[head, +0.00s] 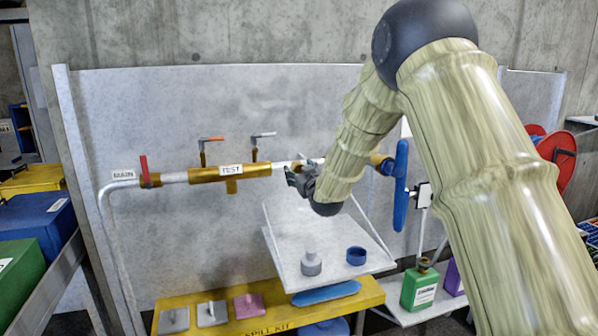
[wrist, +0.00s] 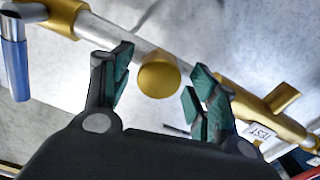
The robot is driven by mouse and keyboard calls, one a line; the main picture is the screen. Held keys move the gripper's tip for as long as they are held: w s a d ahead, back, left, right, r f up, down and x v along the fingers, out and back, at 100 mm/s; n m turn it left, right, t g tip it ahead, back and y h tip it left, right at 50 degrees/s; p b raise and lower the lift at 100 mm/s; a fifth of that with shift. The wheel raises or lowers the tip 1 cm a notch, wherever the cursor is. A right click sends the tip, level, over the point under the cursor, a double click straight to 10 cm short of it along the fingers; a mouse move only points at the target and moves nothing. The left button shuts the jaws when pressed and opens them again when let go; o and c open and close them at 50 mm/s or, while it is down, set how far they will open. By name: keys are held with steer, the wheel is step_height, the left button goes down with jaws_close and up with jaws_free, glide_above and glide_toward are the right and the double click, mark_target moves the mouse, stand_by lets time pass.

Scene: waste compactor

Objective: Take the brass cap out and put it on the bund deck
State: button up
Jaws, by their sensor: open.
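The brass cap (wrist: 158,78) is a round, gold-coloured disc against the pale pipe in the wrist view. It appears between the two spread green-padded fingers of my gripper (wrist: 160,92). The fingers are open, and I see no finger touching the cap. In the head view my gripper (head: 293,178) is at the pipe, right of the brass TEST fitting (head: 231,172), and the cap is hidden there. A yellow deck (head: 270,313) marked SPILL KIT is low in front; I cannot tell if it is the bund deck.
A pale tilted tray (head: 345,225) below my gripper holds a grey stepped piece (head: 311,264) and a blue ring (head: 356,256). Grey and pink plates (head: 248,305) lie on the yellow deck. A blue handle (head: 401,185) stands right of the pipe. A green canister (head: 419,289) is at the lower right.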

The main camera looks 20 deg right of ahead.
steer(key=shift+m+b, duration=0.3)
steer(key=shift+m, duration=1.9)
steer(key=shift+d+f+m, duration=0.1)
steer(key=shift+d+m, duration=0.05)
steer(key=shift+m, duration=0.85)
steer(key=shift+m+b, duration=0.5)
steer(key=shift+m, duration=0.4)
steer(key=shift+c, duration=0.4)
steer(key=c, duration=1)
steer(key=n, duration=0.4)
steer(key=shift+c, duration=0.2)
steer(key=shift+n+b, duration=0.3)
steer(key=shift+n, duration=0.3)
